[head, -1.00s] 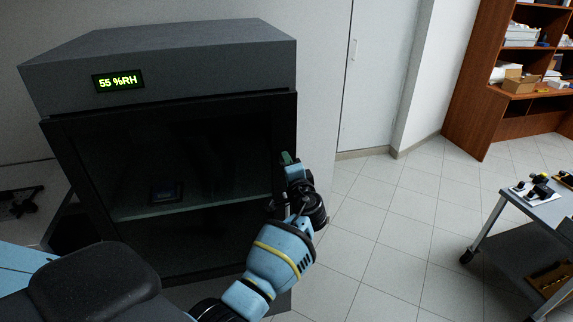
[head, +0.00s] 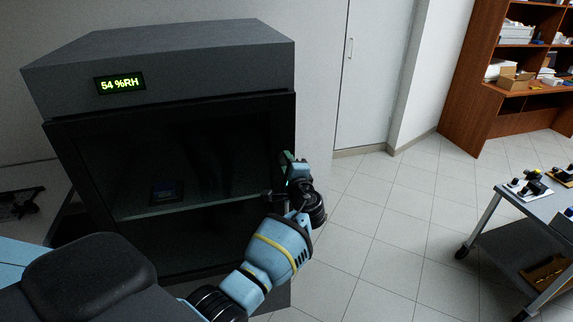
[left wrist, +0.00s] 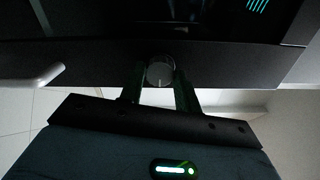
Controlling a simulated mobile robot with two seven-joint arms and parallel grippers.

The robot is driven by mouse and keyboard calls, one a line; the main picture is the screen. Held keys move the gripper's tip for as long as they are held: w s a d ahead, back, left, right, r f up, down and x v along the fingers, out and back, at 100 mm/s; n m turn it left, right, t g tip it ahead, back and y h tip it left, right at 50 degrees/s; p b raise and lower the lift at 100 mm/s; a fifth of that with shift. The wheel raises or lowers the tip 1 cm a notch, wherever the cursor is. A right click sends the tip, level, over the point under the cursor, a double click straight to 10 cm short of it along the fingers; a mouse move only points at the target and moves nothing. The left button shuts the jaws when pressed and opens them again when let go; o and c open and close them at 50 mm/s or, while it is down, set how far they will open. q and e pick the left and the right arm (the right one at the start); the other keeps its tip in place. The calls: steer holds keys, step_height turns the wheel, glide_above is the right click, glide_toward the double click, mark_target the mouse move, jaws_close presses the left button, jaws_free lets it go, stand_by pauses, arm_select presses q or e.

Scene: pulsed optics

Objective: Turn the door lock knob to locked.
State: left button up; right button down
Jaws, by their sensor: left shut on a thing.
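The dark cabinet (head: 150,75) stands at the left of the head view, with its glass door (head: 110,165) shut. My left gripper (head: 288,160) is at the right edge of the door frame. In the left wrist view the round grey lock knob (left wrist: 160,73) sits on the dark door frame (left wrist: 95,62) between my two fingers. My left gripper (left wrist: 159,88) is shut on this knob. In the head view the gripper hides the knob. I cannot tell from the frames which setting the knob points to. My right gripper is not in view.
A green display (head: 120,85) on the cabinet reads 54 %RH. A small dark device (head: 167,193) lies on the shelf inside. A pale bar-shaped handle (left wrist: 42,75) shows left of the knob in the wrist view. A cart (head: 540,200) stands at right; tiled floor between is clear.

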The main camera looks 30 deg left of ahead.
arm_select(q)
steer(key=o, duration=1)
steer(key=shift+c, duration=0.2)
steer(key=v, duration=0.7)
steer(key=shift+s+d, duration=0.25)
steer(key=shift+s, duration=0.05)
